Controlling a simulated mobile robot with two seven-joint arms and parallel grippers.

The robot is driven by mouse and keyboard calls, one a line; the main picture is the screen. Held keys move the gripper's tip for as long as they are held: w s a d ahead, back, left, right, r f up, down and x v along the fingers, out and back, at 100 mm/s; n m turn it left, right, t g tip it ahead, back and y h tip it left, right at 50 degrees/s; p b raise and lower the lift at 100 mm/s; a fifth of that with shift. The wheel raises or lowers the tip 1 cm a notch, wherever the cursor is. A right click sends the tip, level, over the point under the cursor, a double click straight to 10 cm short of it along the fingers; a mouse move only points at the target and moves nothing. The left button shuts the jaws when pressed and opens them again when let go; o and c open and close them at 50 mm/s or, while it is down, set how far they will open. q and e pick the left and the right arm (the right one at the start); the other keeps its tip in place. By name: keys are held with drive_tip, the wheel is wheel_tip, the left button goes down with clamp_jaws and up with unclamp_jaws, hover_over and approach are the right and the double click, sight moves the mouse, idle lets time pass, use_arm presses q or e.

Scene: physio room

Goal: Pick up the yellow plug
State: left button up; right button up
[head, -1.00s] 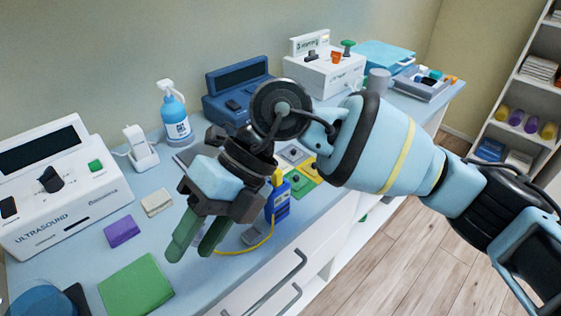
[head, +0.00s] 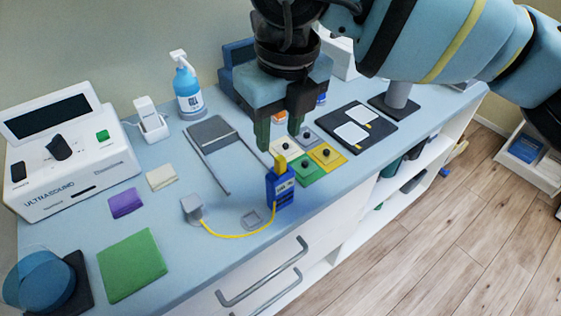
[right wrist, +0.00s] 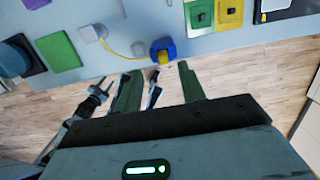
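The yellow plug (head: 281,162) stands up from the top of a small blue unit (head: 280,188) near the counter's front edge. In the right wrist view the plug (right wrist: 163,57) shows beside the blue unit (right wrist: 162,46), between the lines of my fingers and beyond their tips. My right gripper (head: 279,132) points down with its two green fingers apart and nothing between them. In the head view it appears above and behind the plug, apart from it. The right wrist view also shows the open right gripper (right wrist: 158,70).
A yellow cord (head: 235,236) runs from the blue unit to a grey piece (head: 193,208). Coloured square pads (head: 327,155) lie to the right, beside a black tray (head: 375,137). A grey frame (head: 212,131) lies behind left. The ultrasound unit (head: 95,170) stands at left.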

sight(281, 158)
drive_tip(key=shift+w+d+f, duration=0.1)
drive_tip(key=shift+f, duration=1.35)
drive_tip(key=shift+w+d+f, duration=0.1)
drive_tip(key=shift+f, duration=1.3)
drive_tip(key=c, duration=0.9)
